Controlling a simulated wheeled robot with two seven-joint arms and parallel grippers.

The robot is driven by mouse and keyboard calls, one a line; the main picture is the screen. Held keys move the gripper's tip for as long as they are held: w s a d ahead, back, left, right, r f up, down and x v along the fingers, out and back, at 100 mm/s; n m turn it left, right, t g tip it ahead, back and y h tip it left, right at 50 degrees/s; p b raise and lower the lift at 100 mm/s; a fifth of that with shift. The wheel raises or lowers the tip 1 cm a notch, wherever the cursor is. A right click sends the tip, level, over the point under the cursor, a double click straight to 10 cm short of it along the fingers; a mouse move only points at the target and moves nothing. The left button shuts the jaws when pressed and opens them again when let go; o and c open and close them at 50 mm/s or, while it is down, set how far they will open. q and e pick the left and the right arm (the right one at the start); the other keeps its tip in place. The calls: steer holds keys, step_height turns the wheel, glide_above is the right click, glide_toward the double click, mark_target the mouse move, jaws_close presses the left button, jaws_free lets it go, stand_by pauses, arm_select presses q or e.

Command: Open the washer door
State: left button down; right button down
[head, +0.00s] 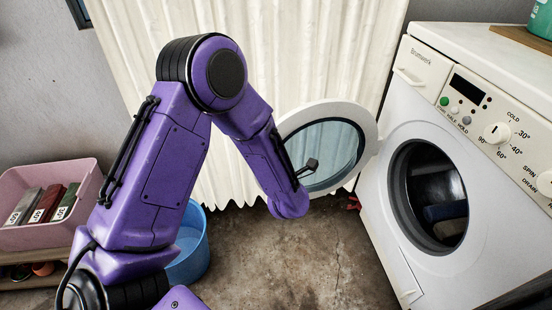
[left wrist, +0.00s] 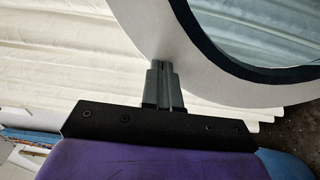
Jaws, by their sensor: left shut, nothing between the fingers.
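The white washer (head: 393,212) stands at the right of the head view. Its round door (head: 369,128) is swung wide open to the left, with a white rim and bluish glass. The dark drum opening (head: 432,195) is uncovered, with dark blue cloth inside. My left arm reaches in front of the door and hides its lower left part. In the left wrist view my left gripper (left wrist: 162,68) is shut and empty, its fingertips by the door's white rim (left wrist: 205,78). I cannot tell whether they touch it. My right gripper is not in view.
A blue bucket (head: 192,250) stands on the floor behind my left arm. A pink bin (head: 30,236) with several labelled items sits on a shelf at the left. A cream curtain (head: 300,50) hangs behind the door. Floor before the washer is clear.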

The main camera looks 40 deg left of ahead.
arm_select(q)
steer(key=shift+m+t+h, duration=0.8)
steer(key=shift+t+h, duration=0.1)
steer(key=x, duration=0.4)
steer(key=s+a+x, duration=0.1)
steer(key=x, duration=0.1)
steer(key=shift+w+a, duration=0.15)
